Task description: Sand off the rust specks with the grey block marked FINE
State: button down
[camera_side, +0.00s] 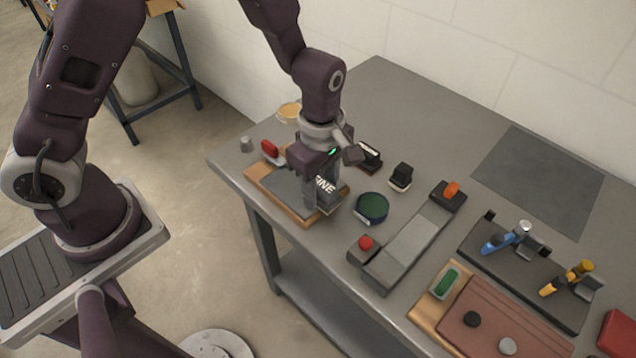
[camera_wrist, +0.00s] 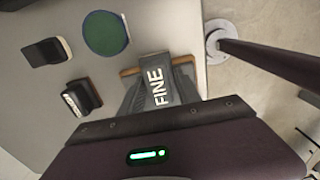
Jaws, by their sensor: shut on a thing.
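My gripper (camera_side: 318,182) is shut on the grey block marked FINE (camera_side: 325,188), whose white lettering faces outward. In the wrist view the block (camera_wrist: 157,80) sits between the fingers. It is over the right part of a dark grey plate (camera_side: 283,187) on a wooden board (camera_side: 257,185). I cannot tell whether the block touches the plate. No rust specks can be made out; the block and gripper hide part of the plate. In the wrist view only the board's edge (camera_wrist: 130,71) shows.
A red-handled piece (camera_side: 269,149) stands at the board's back left corner. A round green-topped disc (camera_side: 372,207) lies close to the right, with two black blocks (camera_side: 370,157) (camera_side: 401,177) behind. A long grey fixture (camera_side: 408,242) stands further right. The table's front edge is close.

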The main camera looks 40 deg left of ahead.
jog(key=shift+r, duration=3)
jog(key=shift+r, duration=1.5)
